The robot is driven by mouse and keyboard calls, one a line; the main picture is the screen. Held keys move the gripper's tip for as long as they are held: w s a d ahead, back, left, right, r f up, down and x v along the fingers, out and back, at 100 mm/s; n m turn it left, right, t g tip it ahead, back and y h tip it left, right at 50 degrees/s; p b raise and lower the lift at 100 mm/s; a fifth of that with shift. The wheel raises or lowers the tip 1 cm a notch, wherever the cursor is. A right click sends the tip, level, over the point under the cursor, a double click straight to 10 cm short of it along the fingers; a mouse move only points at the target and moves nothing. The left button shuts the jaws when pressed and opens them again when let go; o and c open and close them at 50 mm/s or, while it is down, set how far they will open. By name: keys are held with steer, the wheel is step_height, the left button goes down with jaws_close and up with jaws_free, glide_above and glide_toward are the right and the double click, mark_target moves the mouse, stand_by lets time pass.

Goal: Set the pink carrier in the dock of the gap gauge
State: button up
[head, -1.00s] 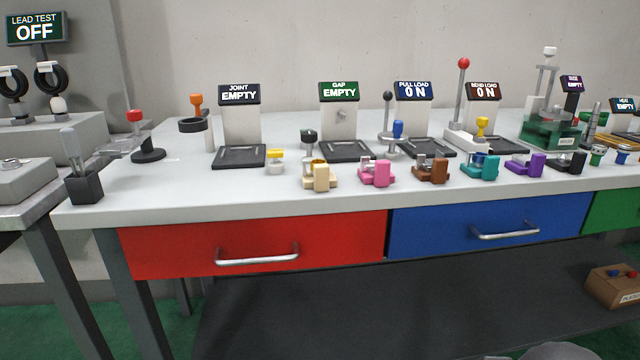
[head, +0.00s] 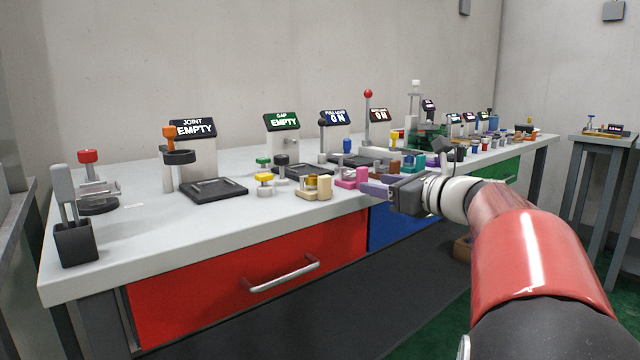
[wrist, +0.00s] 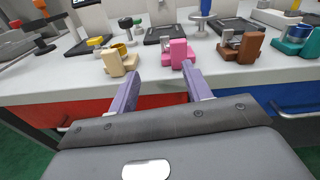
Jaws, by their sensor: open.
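The pink carrier (head: 350,178) stands on the white bench near its front edge. It also shows in the wrist view (wrist: 180,53), just beyond the right fingertip and partly between the two fingers. My gripper (head: 366,188) is open and empty, its lilac fingers pointing at the carrier from the front edge; the fingers also show in the wrist view (wrist: 160,72). The gap gauge (head: 283,135) has a green sign reading "GAP EMPTY". Its dock (head: 303,170), a black tray behind the carriers, holds no carrier.
A cream carrier (head: 322,187) stands left of the pink one and a brown carrier (wrist: 240,46) to the right. The joint gauge's dock (head: 213,190) is further left.

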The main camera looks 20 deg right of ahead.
mark_target(365, 169)
steer(key=shift+m+t, duration=0.5)
steer(key=shift+m, duration=0.2)
steer(key=w, duration=0.5)
steer(key=w+r, duration=0.1)
steer(key=w, duration=0.2)
steer(key=shift+w+a+p, duration=0.1)
steer(key=shift+w+p, duration=0.1)
steer(key=shift+p, duration=0.2)
steer(key=shift+c, duration=0.3)
jaws_close()
steer(key=shift+r, duration=0.1)
